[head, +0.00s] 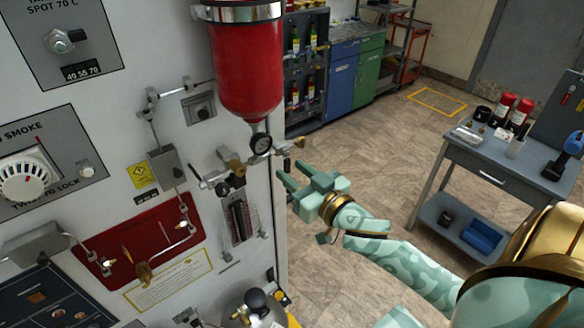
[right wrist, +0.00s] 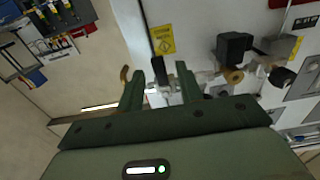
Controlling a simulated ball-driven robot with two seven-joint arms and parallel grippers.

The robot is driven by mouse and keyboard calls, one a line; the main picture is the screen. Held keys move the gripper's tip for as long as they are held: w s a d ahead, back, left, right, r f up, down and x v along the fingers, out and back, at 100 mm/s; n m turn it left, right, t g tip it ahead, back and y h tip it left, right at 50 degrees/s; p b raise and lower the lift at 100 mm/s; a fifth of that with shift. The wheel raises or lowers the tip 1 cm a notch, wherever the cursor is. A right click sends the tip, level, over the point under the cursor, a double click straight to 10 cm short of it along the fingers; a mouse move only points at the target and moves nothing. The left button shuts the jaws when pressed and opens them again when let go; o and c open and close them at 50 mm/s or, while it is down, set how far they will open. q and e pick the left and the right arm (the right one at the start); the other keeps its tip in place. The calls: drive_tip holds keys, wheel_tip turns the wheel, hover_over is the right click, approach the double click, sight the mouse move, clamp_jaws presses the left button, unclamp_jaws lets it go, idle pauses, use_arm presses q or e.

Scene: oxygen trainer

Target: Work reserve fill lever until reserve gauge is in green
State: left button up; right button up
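A red cylinder (head: 246,62) is strapped upright to the white panel in the head view. A small round gauge (head: 261,144) sits below it; its needle and colours are too small to read. Brass and steel valve fittings (head: 234,168) with dark handles lie beside and below the gauge; I cannot tell which is the reserve fill lever. My right gripper (head: 289,176) is open and empty, just right of these fittings and apart from them. In the right wrist view, its fingers (right wrist: 160,82) point at the panel, with pale fittings beyond the gap. My left gripper is not in view.
A grey side table (head: 498,160) with red bottles (head: 506,104) and a drill (head: 567,155) stands at right. A red plate with levers (head: 140,240) is on the panel at lower left. A metal vessel (head: 255,308) stands below. Open floor lies between panel and table.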

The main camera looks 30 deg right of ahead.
drive_tip(key=shift+w, duration=0.7)
clamp_jaws()
